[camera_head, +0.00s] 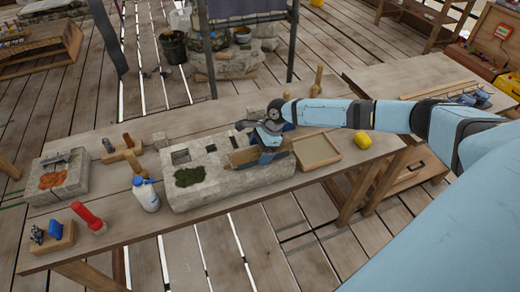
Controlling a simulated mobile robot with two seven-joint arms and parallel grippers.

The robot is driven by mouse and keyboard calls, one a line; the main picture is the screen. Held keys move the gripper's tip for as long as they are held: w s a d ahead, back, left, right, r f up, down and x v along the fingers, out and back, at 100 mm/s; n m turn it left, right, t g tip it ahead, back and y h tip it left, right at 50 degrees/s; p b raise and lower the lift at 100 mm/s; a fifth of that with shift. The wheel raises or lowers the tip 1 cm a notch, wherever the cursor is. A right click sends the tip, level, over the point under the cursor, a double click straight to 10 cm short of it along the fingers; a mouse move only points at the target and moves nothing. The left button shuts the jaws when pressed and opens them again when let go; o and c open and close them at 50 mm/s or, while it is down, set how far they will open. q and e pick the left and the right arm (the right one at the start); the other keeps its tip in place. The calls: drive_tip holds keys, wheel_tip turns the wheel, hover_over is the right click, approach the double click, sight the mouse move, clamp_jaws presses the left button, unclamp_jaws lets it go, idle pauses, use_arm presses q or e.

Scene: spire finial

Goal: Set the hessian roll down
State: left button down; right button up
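A tan-brown roll, which looks like the hessian roll (242,157), lies across or just above the top of a pale stone block (222,190). I cannot tell whether it touches the stone. My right gripper (266,143) comes in from the right and appears closed around the roll, hiding its middle part. The block has square holes in its top and a dark green mossy patch (188,177) on its near left part. My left gripper is not in view.
A white bottle (146,195), a red cylinder (88,216) and a smaller stone (60,178) with an orange patch stand left. Bare tabletop (112,190) shows between them.

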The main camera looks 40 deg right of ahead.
drive_tip(key=b+v, duration=0.1)
drive_tip(key=v, duration=0.9)
drive_tip(key=shift+d+r+b, duration=0.15)
drive_tip(key=shift+r+b, duration=0.2)
drive_tip(key=shift+r, duration=0.05)
drive_tip(key=shift+d+r, duration=0.15)
drive_tip(key=shift+r, duration=0.2)
drive_tip(key=shift+s+a+r, duration=0.1)
drive_tip(key=shift+a, duration=0.1)
drive_tip(key=s+a+f+n+t+y, duration=0.1)
drive_tip(key=s+a+f+n+t, duration=0.1)
drive_tip(key=s+a+f+n, duration=0.45)
drive_tip(key=s+a+f+n+t+y, duration=0.1)
drive_tip(key=a+n, duration=0.2)
drive_tip(key=a, duration=0.6)
drive_tip(key=s+a+f+n+t+y, duration=0.1)
drive_tip(key=s+a+f+n+t, duration=0.15)
drive_tip(key=a+f+n, duration=0.4)
drive_tip(key=s+f+n+t+h, duration=0.2)
drive_tip(key=s+n, duration=0.2)
drive_tip(key=s, duration=0.4)
drive_tip(key=s+d+f+n+t+h, duration=0.1)
drive_tip(key=s+f+n+t+h, duration=0.1)
drive_tip(key=s, duration=0.6)
drive_tip(key=shift+n, duration=0.9)
